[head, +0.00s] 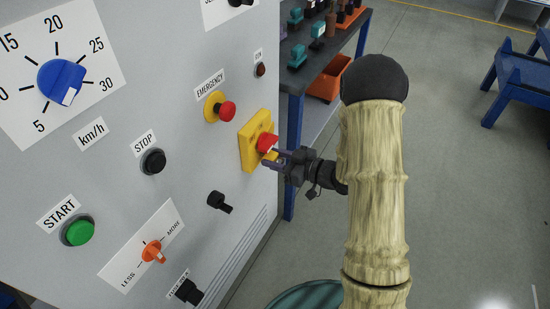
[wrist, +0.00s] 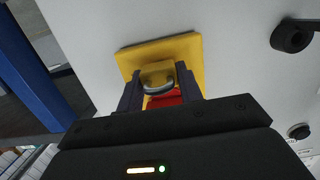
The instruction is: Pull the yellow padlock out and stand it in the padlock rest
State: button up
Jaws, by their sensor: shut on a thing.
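The yellow padlock (wrist: 157,72) with its grey shackle shows in the wrist view, between the two dark fingers of my gripper (wrist: 159,84). Behind it are a red switch handle (wrist: 163,100) and a yellow backplate (wrist: 182,46) on the grey panel. In the head view, my gripper (head: 272,156) is at the lower right of the red handle (head: 266,143), shut on the padlock, which shows only as a small yellow patch (head: 270,155). The padlock is still at the switch; whether its shackle is through the handle is hidden. I cannot tell which fitting is the padlock rest.
Below the switch, a black peg (head: 219,202) and a black holder (head: 188,291) stick out from the panel. An emergency button (head: 226,111) is at the upper left. A workbench (head: 352,40) stands behind the panel edge. Open floor lies to the right.

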aim_at(284, 162)
grip_shut()
jog(key=shift+f+v, duration=0.15)
jog(key=shift+v, duration=0.65)
jog(key=shift+f+v, duration=0.1)
jog(key=shift+v, duration=0.7)
jog(key=w+d+f+m+t+h, duration=0.4)
jog(key=d+f+m+t+h, duration=0.2)
jog(key=d+f+m+h, duration=0.1)
jog(key=shift+d+f+m+h, duration=0.4)
jog(key=shift+d+h, duration=0.2)
jog(key=shift+h, duration=0.2)
jog(key=shift+w, duration=0.15)
